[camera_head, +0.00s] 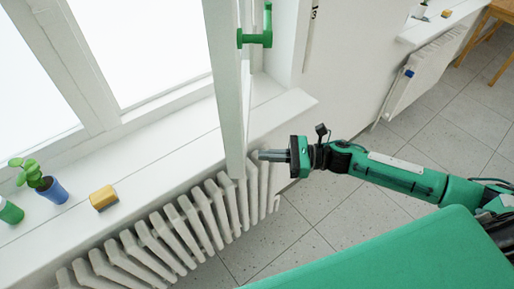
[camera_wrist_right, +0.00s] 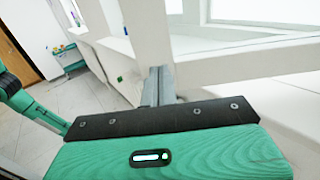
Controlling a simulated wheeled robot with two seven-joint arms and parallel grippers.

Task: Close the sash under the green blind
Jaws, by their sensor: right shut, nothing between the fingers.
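The white window sash (camera_head: 226,90) stands swung open into the room, seen nearly edge-on in the head view. Its green handle (camera_head: 258,38) is on the right side near the top of the picture. My right gripper (camera_head: 262,155) is shut and empty, just right of the sash's lower corner. In the right wrist view the closed fingers (camera_wrist_right: 158,85) are at the lower part of the white sash (camera_wrist_right: 155,35); I cannot tell whether they touch it. The green blind and my left gripper are not in view.
A white sill (camera_head: 150,150) runs below the window, over a ribbed radiator (camera_head: 185,222). On it are a yellow block (camera_head: 103,198), a blue pot with a plant (camera_head: 52,191) and a green pot (camera_head: 9,211). Tiled floor (camera_head: 310,200) is clear right of the radiator.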

